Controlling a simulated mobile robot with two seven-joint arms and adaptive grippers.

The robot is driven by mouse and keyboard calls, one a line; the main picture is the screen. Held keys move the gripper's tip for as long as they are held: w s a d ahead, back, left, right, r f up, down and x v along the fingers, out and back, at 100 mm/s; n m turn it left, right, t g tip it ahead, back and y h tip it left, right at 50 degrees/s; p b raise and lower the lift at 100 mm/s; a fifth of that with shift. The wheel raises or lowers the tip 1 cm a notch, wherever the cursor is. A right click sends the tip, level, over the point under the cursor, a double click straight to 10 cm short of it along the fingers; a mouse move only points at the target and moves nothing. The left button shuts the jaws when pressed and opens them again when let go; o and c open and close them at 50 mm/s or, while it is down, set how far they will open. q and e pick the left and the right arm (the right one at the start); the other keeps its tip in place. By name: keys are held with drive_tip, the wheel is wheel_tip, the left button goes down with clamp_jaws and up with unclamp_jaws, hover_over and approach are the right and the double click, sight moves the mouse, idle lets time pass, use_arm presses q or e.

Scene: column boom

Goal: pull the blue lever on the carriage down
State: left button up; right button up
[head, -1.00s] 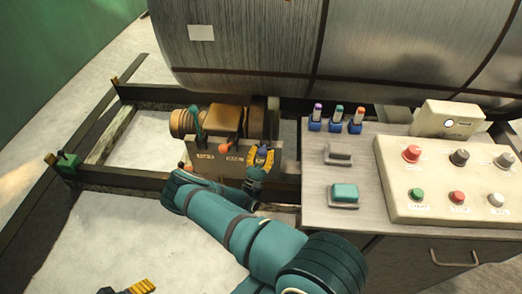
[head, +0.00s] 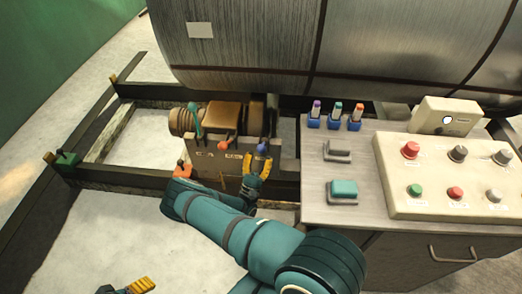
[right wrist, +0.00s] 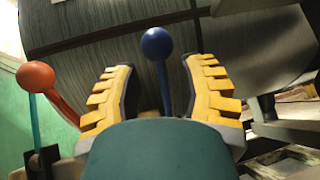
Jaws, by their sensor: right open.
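The blue lever (head: 262,149) stands up at the right front of the carriage (head: 205,158), its round knob on top. My right gripper (head: 258,164) is at this lever, with yellow fingers open. In the right wrist view the blue knob (right wrist: 157,44) and its rod stand between the two spread fingers of the right gripper (right wrist: 160,70). Gaps show on both sides, and the knob reaches past the fingertips. The rod's lower end is hidden by my gripper's body. My left gripper (head: 128,287) shows only partly at the bottom left, far from the carriage.
An orange-red knobbed lever (right wrist: 35,76) stands left of the gripper in the right wrist view. A teal lever (head: 195,120) is on the carriage's left. A large metal roll (head: 250,50) lies behind. A bench (head: 320,205) with a button panel (head: 440,180) stands at right.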

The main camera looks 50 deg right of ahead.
drive_tip(key=v, duration=0.8)
drive_tip(key=shift+a+f, duration=0.25)
drive_tip(key=shift+s, duration=0.1)
